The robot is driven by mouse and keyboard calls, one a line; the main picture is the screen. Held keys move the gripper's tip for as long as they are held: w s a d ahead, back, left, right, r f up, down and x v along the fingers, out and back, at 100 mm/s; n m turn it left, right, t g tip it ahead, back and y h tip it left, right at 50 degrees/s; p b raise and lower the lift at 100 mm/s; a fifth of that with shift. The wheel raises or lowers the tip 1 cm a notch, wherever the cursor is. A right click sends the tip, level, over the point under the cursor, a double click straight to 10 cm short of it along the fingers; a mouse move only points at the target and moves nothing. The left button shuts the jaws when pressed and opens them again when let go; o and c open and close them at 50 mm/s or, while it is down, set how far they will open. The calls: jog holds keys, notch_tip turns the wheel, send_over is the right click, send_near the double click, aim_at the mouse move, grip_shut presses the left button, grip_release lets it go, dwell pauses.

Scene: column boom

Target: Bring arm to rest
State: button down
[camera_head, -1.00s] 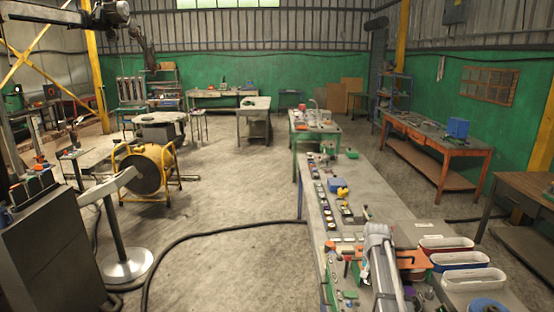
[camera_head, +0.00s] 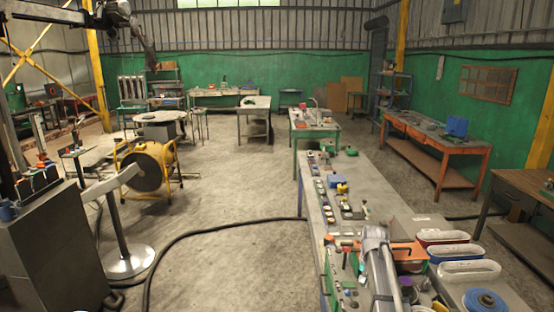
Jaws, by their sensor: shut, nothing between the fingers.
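A pale grey arm link (camera_head: 378,262), which appears to be mine, rises from the bottom edge of the head view in front of the long workbench (camera_head: 318,212). It has a rounded upper end and a dark band low down. My gripper is not visible anywhere in this view, so its fingers and whatever is near them cannot be seen.
Small parts and several oval bins (camera_head: 469,272) crowd the workbench around the link. A dark boom (camera_head: 52,15) with a hanging end is at top left. A yellow drum fan (camera_head: 143,170) and a grey cabinet (camera_head: 50,255) stand at left. A black hose (camera_head: 200,232) crosses the open floor.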

jog(key=s+a+f+n+b, duration=0.2)
jog(key=s+a+f+b, duration=0.4)
jog(key=s, duration=0.4)
jog(key=s+a+f+n+b, duration=0.3)
jog(key=s+a+f+b, duration=0.4)
jog(key=s, duration=0.3)
jog(key=shift+f+n, duration=0.2)
jog(key=shift+n, duration=0.1)
dwell(0.4)
